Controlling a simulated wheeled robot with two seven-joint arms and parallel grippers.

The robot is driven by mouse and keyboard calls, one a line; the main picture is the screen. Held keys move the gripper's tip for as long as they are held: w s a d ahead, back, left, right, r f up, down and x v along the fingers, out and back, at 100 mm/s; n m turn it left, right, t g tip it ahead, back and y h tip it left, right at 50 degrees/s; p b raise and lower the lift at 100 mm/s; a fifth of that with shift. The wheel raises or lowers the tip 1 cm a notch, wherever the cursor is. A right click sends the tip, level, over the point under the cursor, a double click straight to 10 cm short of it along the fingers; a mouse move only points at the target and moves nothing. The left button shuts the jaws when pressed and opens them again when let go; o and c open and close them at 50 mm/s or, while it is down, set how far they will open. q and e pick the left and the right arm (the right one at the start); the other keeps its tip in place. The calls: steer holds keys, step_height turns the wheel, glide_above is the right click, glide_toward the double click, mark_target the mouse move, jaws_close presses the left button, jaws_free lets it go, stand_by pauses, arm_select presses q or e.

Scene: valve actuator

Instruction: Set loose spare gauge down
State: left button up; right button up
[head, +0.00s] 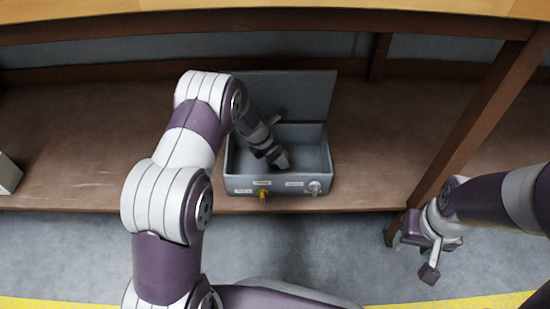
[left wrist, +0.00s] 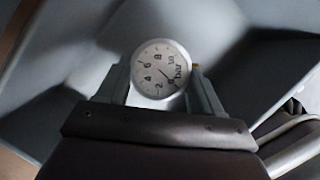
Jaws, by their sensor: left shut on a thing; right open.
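My left gripper (head: 279,158) reaches down into an open grey box (head: 328,165) on the wooden shelf. In the left wrist view its two fingers (left wrist: 162,88) are shut on the round gauge (left wrist: 160,68), one on each side. The gauge has a white dial with numbers and "bar", facing the camera. Behind it are the blurred grey walls of the box; I cannot tell whether the gauge touches the floor. In the head view I cannot make out the gauge. My right gripper (head: 430,258) is open and empty, in front of the shelf at the right.
The box's lid (head: 305,93) stands open at its back. Its front carries an orange knob (head: 263,194), a silver fitting (head: 315,187) and small labels. A wooden post (head: 470,125) stands right of the box.

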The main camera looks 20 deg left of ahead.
arm_select(q)
steer(key=shift+f, duration=0.45)
steer(key=shift+f, duration=0.1)
steer(key=o, duration=1.2)
steer(key=p+v, duration=0.4)
steer(key=v, duration=0.4)
steer(key=shift+r+p, duration=0.4)
steer(key=shift+r, duration=0.05)
